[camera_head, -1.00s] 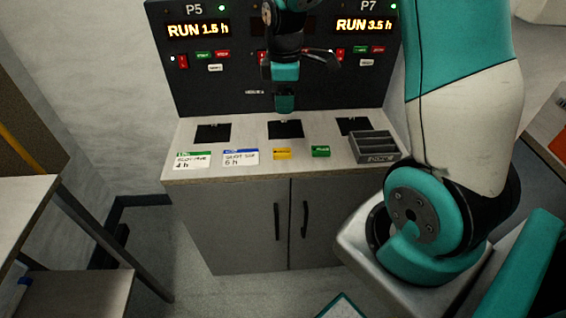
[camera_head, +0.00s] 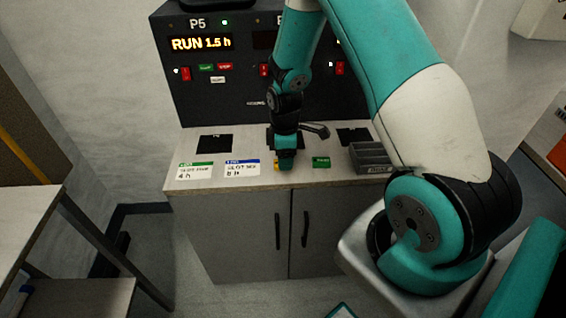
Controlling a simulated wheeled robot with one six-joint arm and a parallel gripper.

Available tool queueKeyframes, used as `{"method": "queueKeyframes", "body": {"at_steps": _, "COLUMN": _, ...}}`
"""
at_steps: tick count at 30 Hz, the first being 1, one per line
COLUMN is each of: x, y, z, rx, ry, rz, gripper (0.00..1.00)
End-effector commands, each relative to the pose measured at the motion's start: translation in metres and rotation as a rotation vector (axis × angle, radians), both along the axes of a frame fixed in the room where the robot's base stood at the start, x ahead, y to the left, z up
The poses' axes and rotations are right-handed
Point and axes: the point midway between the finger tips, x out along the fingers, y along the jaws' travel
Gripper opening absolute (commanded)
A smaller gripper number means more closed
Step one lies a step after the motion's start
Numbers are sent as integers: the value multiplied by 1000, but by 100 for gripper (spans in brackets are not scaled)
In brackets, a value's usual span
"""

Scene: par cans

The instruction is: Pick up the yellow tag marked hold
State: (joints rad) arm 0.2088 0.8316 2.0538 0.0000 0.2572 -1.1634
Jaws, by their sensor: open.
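The yellow tag (camera_head: 277,167) lies on the pale counter top near its front edge. Only a thin yellow sliver shows at the left of my gripper; the rest is hidden behind it, and its marking cannot be read. My gripper (camera_head: 286,166) points down at the tag's place, low over the counter. It is open. Whether its fingers touch the tag or stand around it cannot be told from this view.
A green tag (camera_head: 321,162) lies just right of my gripper. Two white cards, one green-topped (camera_head: 195,171) and one blue-topped (camera_head: 242,168), lie to the left. A grey tray (camera_head: 371,157) stands at the right. The dark control panel (camera_head: 215,100) rises behind.

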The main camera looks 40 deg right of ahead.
Motion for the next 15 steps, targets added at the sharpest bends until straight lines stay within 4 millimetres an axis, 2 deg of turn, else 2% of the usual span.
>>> {"method": "queueKeyframes", "body": {"at_steps": 4, "x": 0, "y": 0, "z": -18, "rx": 0, "ry": 1, "rz": 0, "gripper": 66}}
{"method": "queueKeyframes", "body": {"at_steps": 12, "x": 1, "y": 0, "z": -23, "rx": 0, "ry": -1, "rz": 0, "gripper": 66}}
{"method": "queueKeyframes", "body": {"at_steps": 13, "x": 1, "y": 0, "z": -22, "rx": 0, "ry": -1, "rz": 0, "gripper": 64}}
{"method": "queueKeyframes", "body": {"at_steps": 15, "x": 0, "y": 0, "z": -22, "rx": 0, "ry": -1, "rz": 0, "gripper": 48}}
